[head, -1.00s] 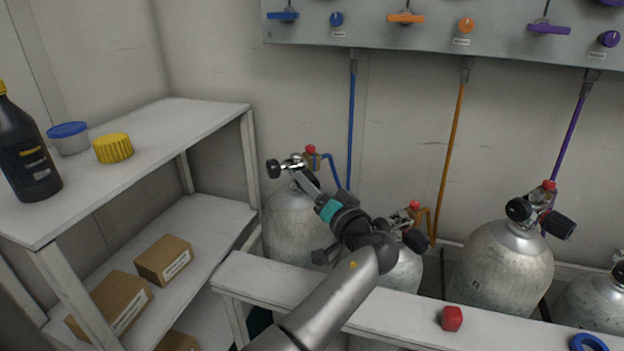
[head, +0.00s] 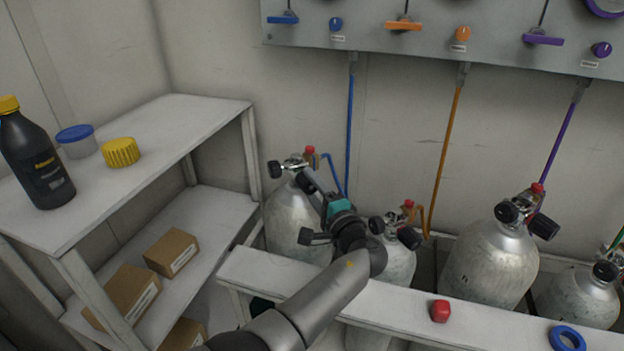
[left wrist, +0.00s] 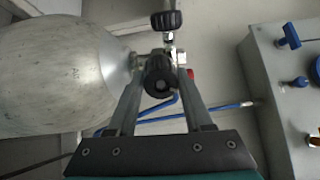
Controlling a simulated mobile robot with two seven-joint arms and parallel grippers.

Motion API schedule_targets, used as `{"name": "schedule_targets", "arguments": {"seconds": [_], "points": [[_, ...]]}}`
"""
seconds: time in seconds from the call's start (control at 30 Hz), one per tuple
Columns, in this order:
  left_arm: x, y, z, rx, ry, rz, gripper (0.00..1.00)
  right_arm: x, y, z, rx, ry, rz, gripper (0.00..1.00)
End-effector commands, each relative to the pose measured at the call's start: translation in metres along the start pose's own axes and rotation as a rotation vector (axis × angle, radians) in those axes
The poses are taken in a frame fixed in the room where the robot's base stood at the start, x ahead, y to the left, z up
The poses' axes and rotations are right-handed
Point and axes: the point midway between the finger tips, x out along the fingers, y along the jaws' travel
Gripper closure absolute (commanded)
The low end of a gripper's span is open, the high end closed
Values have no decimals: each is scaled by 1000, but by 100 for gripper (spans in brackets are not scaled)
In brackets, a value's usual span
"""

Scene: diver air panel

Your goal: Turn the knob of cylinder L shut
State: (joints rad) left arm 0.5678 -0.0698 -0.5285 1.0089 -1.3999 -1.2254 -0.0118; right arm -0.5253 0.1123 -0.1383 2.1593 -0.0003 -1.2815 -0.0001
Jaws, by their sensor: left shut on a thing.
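The leftmost grey cylinder (head: 295,222), with a blue hose at its valve, stands upright behind the white rail; I take it as cylinder L, though no letter is readable. My left gripper (head: 305,178) is at its valve, coming from the front right. In the left wrist view, the gripper (left wrist: 160,92) has its two fingers on either side of a black round knob (left wrist: 159,75), shut on it. A second black knob (left wrist: 166,20) sticks out beyond; it shows at the left in the head view (head: 275,169). The gripper mostly hides the held knob there. My right gripper is not in view.
Other cylinders (head: 490,262) stand to the right behind the rail (head: 400,302). A red piece (head: 441,311) and a blue ring (head: 567,338) lie on the rail. A shelf (head: 200,108) with a dark bottle (head: 35,165) is at left. The panel (head: 380,35) hangs above.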

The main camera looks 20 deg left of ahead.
Motion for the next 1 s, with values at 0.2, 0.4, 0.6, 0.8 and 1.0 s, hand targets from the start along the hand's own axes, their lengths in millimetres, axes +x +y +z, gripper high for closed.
{"name": "schedule_targets", "arguments": {"seconds": [0.2, 0.4, 0.6, 0.8, 1.0], "points": [[2, -4, 2, 208, 4, -4, 100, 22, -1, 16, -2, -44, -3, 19], [3, -3, 2, 398, 11, -2, 100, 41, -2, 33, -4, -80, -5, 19], [2, -3, 3, 587, 18, 0, 100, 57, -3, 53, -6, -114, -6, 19], [2, -3, 3, 762, 25, 0, 100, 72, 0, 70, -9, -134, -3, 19], [3, -2, 3, 903, 29, 1, 100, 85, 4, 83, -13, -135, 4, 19]]}}
